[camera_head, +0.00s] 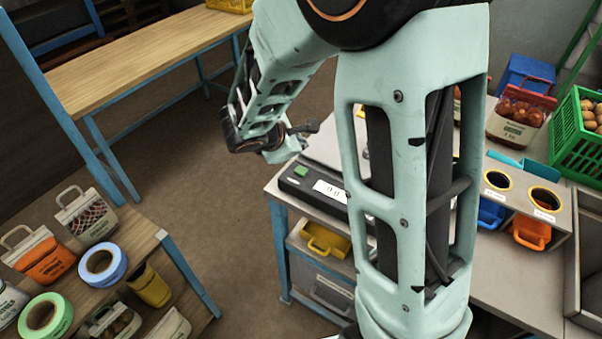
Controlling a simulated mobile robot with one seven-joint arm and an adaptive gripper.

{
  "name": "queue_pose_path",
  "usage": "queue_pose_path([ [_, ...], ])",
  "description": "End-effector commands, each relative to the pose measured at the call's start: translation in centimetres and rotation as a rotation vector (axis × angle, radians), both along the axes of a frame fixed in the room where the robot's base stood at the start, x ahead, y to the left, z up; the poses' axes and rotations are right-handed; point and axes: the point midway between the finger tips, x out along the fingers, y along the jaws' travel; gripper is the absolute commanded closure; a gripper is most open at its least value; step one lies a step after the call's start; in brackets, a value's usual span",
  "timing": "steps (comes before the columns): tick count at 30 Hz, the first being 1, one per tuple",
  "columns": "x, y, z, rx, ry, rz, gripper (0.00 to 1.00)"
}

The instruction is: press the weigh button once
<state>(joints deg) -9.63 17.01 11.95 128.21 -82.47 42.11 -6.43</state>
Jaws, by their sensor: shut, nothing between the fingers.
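The weighing scale (292,184) stands at the left end of the bench, with a dark front panel. A green button (301,171) is on that panel, and I take it to be the weigh button. Beside it is a white display (331,192) whose text is too small to read. My gripper (312,127) is shut and empty, in the air above and behind the button in the picture, apart from it. My own arm hides the right part of the scale.
To the right are a holder with orange and blue scoops (531,232), a filled sack (520,112) and a green crate (578,150). A wooden table (160,50) stands behind; sacks and tape rolls (102,265) are at left.

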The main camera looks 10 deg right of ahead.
Motion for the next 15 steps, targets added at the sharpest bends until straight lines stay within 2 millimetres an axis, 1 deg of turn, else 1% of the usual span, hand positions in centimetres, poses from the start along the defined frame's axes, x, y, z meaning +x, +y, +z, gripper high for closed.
queue_pose_path([
  [1,0.0,0.0,-1.4,-0.001,0.002,0.001,1.00],
  [6,-0.1,0.0,-4.0,-0.001,0.003,0.000,1.00],
  [10,0.0,0.0,-5.4,0.000,0.000,0.000,1.00],
  [15,0.0,0.0,-6.2,0.000,0.001,-0.001,1.00],
])
